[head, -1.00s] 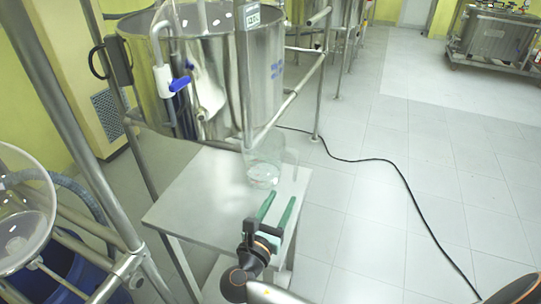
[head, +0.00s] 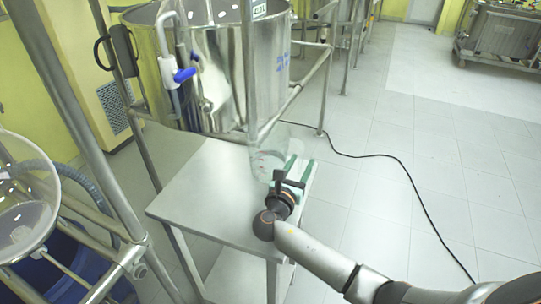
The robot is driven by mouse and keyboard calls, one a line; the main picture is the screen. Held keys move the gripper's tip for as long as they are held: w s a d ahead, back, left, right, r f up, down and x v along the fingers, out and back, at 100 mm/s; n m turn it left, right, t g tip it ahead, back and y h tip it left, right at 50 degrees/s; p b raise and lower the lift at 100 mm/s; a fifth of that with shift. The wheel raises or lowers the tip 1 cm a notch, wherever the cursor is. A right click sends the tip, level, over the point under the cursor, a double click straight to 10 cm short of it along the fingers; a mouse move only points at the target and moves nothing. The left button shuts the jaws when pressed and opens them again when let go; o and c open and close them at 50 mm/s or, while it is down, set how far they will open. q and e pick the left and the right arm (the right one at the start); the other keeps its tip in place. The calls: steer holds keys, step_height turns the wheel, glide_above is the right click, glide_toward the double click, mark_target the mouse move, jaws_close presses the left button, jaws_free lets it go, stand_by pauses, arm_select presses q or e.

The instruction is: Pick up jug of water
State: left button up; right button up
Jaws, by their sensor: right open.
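The jug of water (head: 263,160) is a clear, see-through vessel standing at the right back part of the steel table (head: 200,205). My right gripper (head: 288,168), with green fingers, is open at the jug's near right side. Its fingers overlap the jug's right edge in this view; I cannot tell whether they touch it or lie around it. The jug's handle is not clear to see. My left gripper is not in view.
A large steel vessel (head: 215,70) with a blue-handled valve (head: 184,75) stands behind the table. Metal rails (head: 300,85) run close behind the jug. A black cable (head: 400,165) lies on the floor at right. The table's left part is bare.

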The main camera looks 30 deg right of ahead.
jaws_close()
stand_by(0.4)
stand_by(0.9)
